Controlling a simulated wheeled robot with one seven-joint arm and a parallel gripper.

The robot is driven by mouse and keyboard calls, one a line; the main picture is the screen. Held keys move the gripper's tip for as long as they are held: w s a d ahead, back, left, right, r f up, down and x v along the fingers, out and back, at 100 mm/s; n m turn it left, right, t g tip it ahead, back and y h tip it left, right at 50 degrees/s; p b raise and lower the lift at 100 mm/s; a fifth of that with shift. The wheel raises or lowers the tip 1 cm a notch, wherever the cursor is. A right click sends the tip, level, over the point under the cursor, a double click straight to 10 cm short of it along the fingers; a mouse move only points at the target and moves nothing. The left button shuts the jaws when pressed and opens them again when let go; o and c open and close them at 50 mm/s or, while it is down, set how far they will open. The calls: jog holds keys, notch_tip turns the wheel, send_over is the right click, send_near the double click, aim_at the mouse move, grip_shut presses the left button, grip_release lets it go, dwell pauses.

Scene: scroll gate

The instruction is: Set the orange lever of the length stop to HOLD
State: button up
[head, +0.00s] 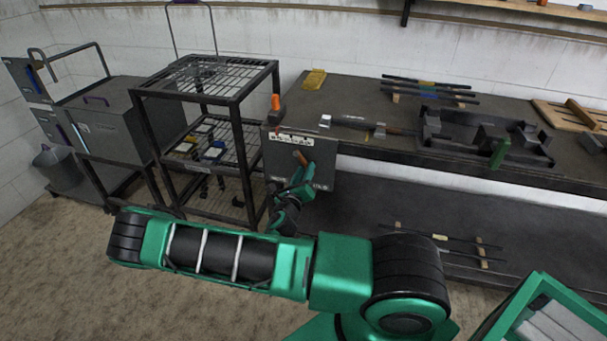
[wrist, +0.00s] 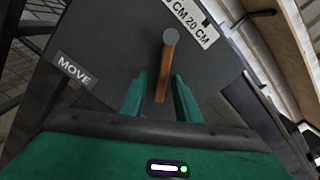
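The length stop is a dark box (head: 325,159) on the front left edge of the workbench, with a white centimetre scale label (wrist: 194,22) on its face. Its orange lever (head: 299,157) hangs from a round grey pivot; in the wrist view the lever (wrist: 165,72) runs from the pivot toward my gripper. A MOVE label (wrist: 74,68) is to the left in the wrist view. I cannot read a HOLD label in either view. My gripper (wrist: 158,92) is open, with one green finger on each side of the lever's free end and visible gaps. It also shows in the head view (head: 302,177).
A black wire rack (head: 205,75) stands close on the left of the length stop. An orange-topped knob (head: 276,102) rises above the box. The workbench (head: 345,95) carries a tool, rods and a black fixture (head: 485,135). Floor is clear at the front left.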

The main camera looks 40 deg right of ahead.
jog(key=shift+s, duration=0.25)
jog(key=v, duration=1)
jog(key=shift+a, duration=0.3)
jog(key=s+d+r+m+g+y, duration=0.2)
jog(key=s+d+r+m+g, duration=0.15)
jog(key=s+m+g, duration=0.55)
jog(key=s+d+r+m+g+y, duration=0.15)
jog(key=s+d+m+g, duration=0.35)
jog(key=m, duration=0.9)
jog(key=s+a+r+m+t+y, duration=0.1)
jog(key=s+a+r+m+y, duration=0.3)
jog(key=s+r+m, duration=0.3)
jog(key=s+a+r+m+t+y, duration=0.1)
jog(key=s+a+r+m+y, duration=0.3)
jog(key=r, duration=0.7)
jog(key=shift+s+a+r+m+y, duration=0.2)
jog(key=shift+s+m+y, duration=1.05)
jog(key=shift+s+m, duration=1.15)
jog(key=shift+w+m, duration=0.3)
jog(key=shift+w, duration=0.05)
